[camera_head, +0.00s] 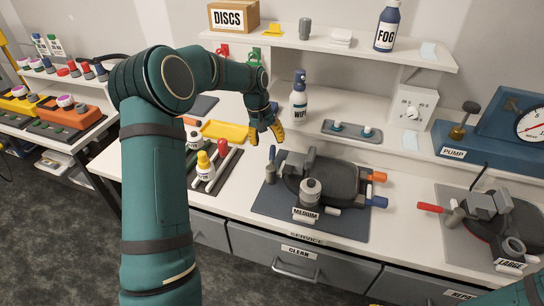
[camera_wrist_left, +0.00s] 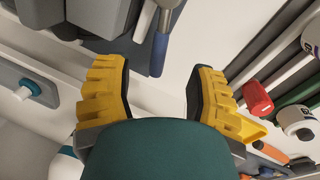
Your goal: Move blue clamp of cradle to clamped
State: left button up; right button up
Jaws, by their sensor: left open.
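The cradle (camera_head: 335,182) labelled MEDIUM stands on a dark mat on the bench. At its left side a clamp with a blue-grey handle (camera_head: 271,154) stands upright; this handle (camera_wrist_left: 160,52) also shows between the fingertips' directions in the left wrist view. A second blue handle (camera_head: 378,202) sticks out at the cradle's right, below an orange one. My left gripper (camera_head: 267,137) is open and empty, with yellow fingers, just above and behind the upright handle. It appears apart from the handle. My right gripper is out of view; part of that arm shows at bottom right.
A yellow tray (camera_head: 225,131) and a rack with bottles (camera_head: 205,168) lie left of the cradle. A WIPE bottle (camera_head: 299,97) stands behind my gripper. The LARGE cradle (camera_head: 500,222) and PUMP (camera_head: 455,153) are at right. A shelf (camera_head: 350,54) overhangs the back.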

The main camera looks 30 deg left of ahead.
aim_at(271, 154)
pick_arm(q)
jog(key=f, duration=0.4)
jog(key=d+f, duration=0.1)
jog(key=f, duration=0.2)
jog(key=shift+w+d+b, duration=0.1)
jog(key=shift+w+b, duration=0.2)
jog(key=shift+w, duration=0.05)
grip_shut()
